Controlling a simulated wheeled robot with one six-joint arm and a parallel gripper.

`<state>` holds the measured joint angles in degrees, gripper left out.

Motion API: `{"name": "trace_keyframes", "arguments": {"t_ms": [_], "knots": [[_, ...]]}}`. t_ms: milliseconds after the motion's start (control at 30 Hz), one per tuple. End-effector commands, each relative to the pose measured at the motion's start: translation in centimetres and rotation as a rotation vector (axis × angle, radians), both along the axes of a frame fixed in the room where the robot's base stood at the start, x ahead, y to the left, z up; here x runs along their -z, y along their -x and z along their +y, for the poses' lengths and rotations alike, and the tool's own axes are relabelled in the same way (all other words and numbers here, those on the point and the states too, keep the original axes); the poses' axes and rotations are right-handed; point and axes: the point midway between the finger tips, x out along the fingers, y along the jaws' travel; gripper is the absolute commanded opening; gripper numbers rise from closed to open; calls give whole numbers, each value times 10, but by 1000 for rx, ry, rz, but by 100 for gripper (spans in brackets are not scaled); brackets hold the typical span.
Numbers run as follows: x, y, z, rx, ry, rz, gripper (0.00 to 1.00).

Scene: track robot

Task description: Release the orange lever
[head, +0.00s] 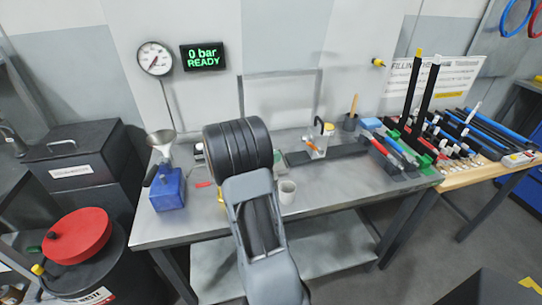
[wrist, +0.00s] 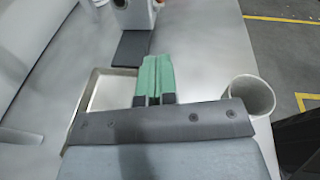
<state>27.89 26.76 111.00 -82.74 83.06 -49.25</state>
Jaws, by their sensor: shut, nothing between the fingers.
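The orange lever (head: 310,145) shows as a small orange piece on the pale fixture (head: 321,146) that stands on a dark base on the bench. In the wrist view the lower part of the fixture (wrist: 138,14) is at the top edge, and I cannot make out the lever there. My gripper (wrist: 157,60) has green fingers, shut together with nothing between them. It points toward the dark base and the fixture, apart from the lever.
A shallow metal tray (wrist: 97,100) lies to the left. A blue box with a funnel (head: 169,190) stands at the bench's left.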

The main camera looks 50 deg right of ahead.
Motion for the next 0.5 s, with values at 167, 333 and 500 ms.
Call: {"name": "trace_keyframes", "arguments": {"t_ms": [167,333,500], "knots": [[6,18,-31,4,-1,-2,0],[12,32,-56,4,-2,-2,0],[-4,38,-71,2,0,-4,0]]}}
